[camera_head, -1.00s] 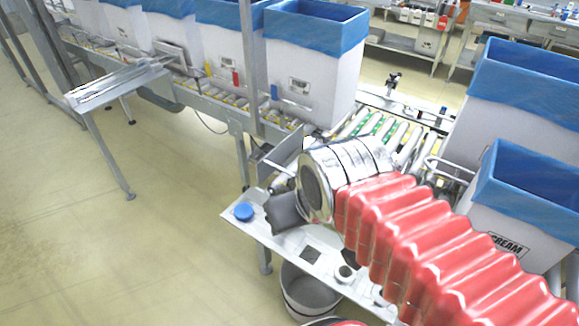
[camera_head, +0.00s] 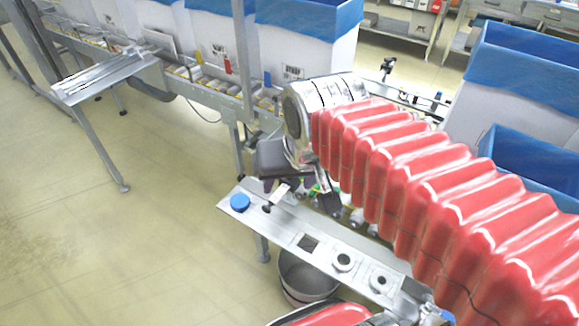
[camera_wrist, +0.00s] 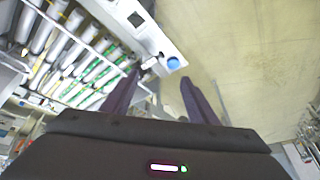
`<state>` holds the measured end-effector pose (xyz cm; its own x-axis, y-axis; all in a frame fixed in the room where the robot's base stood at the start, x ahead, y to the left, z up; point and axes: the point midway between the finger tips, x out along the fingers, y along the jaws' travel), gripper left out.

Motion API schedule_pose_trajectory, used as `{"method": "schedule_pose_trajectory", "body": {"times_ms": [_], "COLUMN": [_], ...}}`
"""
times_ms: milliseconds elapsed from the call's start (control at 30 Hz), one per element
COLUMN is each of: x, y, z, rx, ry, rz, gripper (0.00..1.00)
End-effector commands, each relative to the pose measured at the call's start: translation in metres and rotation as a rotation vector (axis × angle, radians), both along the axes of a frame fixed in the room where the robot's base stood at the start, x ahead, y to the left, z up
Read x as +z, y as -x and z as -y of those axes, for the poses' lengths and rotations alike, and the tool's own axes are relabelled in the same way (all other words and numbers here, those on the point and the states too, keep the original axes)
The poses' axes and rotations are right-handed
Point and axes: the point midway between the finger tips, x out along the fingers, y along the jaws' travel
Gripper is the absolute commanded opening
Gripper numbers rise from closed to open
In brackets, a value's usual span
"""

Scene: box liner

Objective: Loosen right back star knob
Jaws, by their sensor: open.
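A small dark knob-like part (camera_head: 388,66) stands on a post at the far rail of the roller section; I cannot tell whether it is the right back star knob. A small dark part with a short metal lever (camera_head: 276,197) sits on the white plate below my gripper. My gripper (camera_head: 297,194) points down over the near edge of the conveyor. In the wrist view my gripper (camera_wrist: 160,80) is open with two dark fingers apart and nothing between them. The metal lever (camera_wrist: 150,63) lies just beyond the fingertips there.
A round blue button (camera_head: 239,203) is at the left end of the white plate (camera_head: 316,237); it also shows in the wrist view (camera_wrist: 174,63). Rollers (camera_wrist: 88,68) lie beside it. Blue-lined boxes (camera_head: 305,30) stand behind. A bucket (camera_head: 303,278) is below.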

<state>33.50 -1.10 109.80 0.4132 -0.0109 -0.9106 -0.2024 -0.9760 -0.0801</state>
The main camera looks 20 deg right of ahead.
Motion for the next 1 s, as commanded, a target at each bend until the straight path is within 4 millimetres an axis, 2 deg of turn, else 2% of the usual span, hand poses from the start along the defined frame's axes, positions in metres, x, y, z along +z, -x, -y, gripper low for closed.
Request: {"method": "schedule_pose_trajectory", "body": {"times_ms": [233,467,767,1000], "x": [0.005,0.000,-0.020,-0.048], "y": [-0.047,-0.092,-0.149,-0.193], "z": [0.013,0.028,0.051,0.072], "rx": [-0.233,-0.454,-0.751,-0.993], "ry": [-0.085,-0.153,-0.225,-0.268], "rz": [-0.074,-0.136,-0.213,-0.268], "gripper": [0.53,0.53,0.53,0.53]}}
